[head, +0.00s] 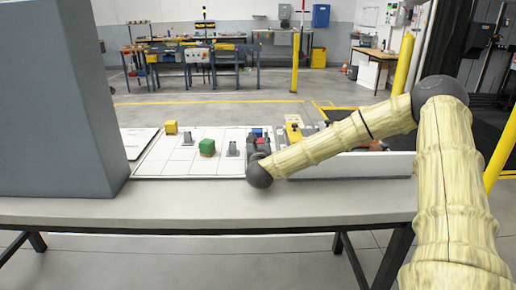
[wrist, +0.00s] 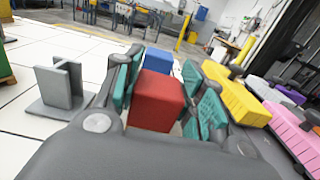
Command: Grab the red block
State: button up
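The red block (wrist: 156,101) is in the wrist view, between the two teal-padded fingers of my gripper (wrist: 165,95). The left pad is right beside the block's left side and the right pad is close to its right side. I cannot tell whether both pads press on it. The block's lower part is hidden by the gripper body.
A blue block (wrist: 158,61) stands just beyond the red one. A grey bracket (wrist: 60,86) is to the left. Yellow (wrist: 236,93) and pink (wrist: 290,125) pieces lie to the right. In the head view, a green block (head: 207,147), a yellow block (head: 171,127) and a large grey box (head: 60,100) are left.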

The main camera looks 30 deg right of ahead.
jog(key=c, duration=0.3)
jog(key=shift+r, duration=0.1)
